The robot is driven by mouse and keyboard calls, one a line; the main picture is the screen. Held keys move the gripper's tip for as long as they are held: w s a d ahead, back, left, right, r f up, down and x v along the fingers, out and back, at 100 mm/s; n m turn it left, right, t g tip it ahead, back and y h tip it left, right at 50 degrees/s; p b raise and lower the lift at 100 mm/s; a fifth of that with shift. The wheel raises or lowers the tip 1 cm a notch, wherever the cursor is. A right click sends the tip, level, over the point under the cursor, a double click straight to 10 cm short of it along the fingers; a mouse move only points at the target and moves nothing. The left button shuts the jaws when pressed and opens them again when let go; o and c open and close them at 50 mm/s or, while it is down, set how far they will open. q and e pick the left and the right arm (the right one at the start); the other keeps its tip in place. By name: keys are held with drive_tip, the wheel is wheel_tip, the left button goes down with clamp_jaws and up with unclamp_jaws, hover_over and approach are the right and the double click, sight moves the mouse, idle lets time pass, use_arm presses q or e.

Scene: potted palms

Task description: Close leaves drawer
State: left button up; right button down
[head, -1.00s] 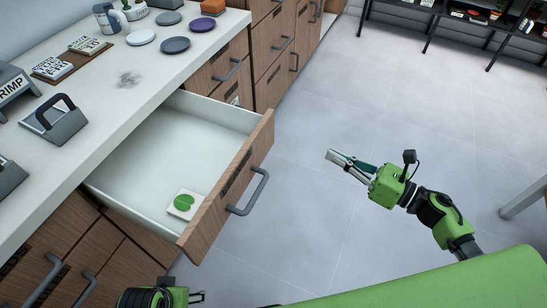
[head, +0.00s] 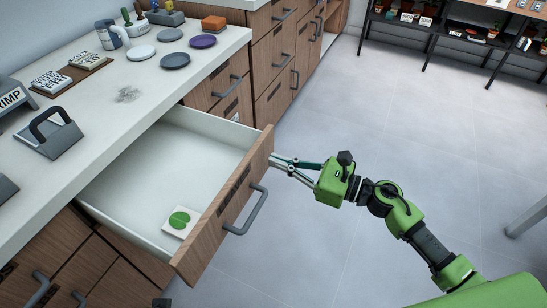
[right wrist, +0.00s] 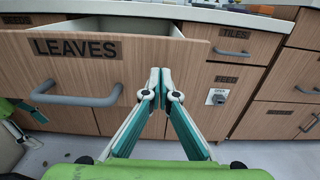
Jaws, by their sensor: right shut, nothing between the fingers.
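The leaves drawer (head: 222,220) stands pulled out from the counter in the head view. Its white inside holds one small white tile with a green leaf (head: 180,221). In the right wrist view the wooden drawer front (right wrist: 150,55) carries a LEAVES label (right wrist: 75,48) and a grey bar handle (right wrist: 75,97). My right gripper (head: 272,162) is shut and empty, its tips at the front's far end, right of the handle. I cannot tell whether they touch the wood. Part of my left arm (right wrist: 10,112) shows at the left edge of the wrist view; its jaws are unclear.
Closed drawers stand beside it, one labelled TILES (right wrist: 235,33). The countertop (head: 110,125) holds plates, a mug (head: 108,36), signs and a grey handled tool (head: 50,135). The floor (head: 320,240) in front is clear. A black shelf (head: 430,30) stands at the back.

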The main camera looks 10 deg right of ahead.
use_arm(q)
drive_tip(key=shift+f, duration=0.35)
use_arm(e)
drive_tip(key=shift+x, duration=0.85)
